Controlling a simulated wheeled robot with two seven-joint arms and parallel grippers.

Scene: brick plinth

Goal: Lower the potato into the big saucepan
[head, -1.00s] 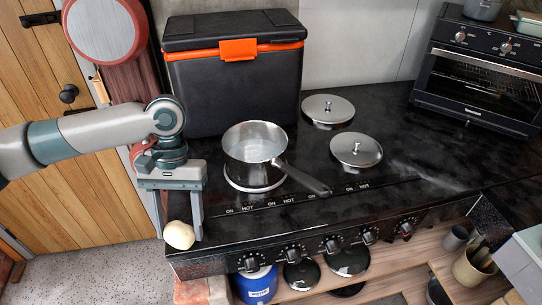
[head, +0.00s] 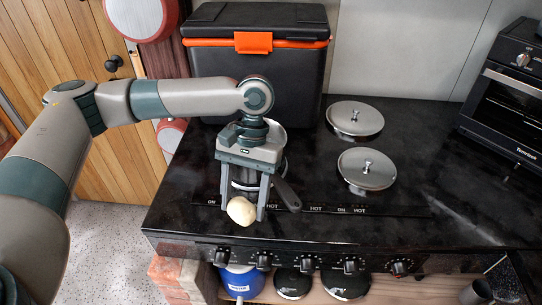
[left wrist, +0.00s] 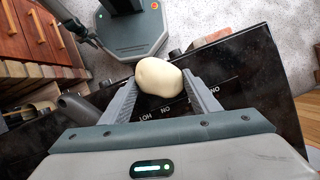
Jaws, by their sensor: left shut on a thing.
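The pale potato (head: 240,211) is pinched between the fingertips of my left gripper (head: 243,208), which is shut on it. The potato (left wrist: 158,76) also shows between the fingers in the left wrist view. The big steel saucepan (head: 279,141) stands on the black stove, mostly hidden behind my gripper in the head view. Its dark handle (head: 287,194) sticks out to the lower right of the gripper. In the head view the potato appears in front of the pan, near the stove's front edge; its height over the stove is hard to tell. My right gripper is not in view.
Two steel lids (head: 355,118) and (head: 366,169) lie on the stove to the right. A black cool box (head: 256,75) with an orange latch stands behind the saucepan. A toaster oven (head: 510,100) is at the far right. The stove's right part is clear.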

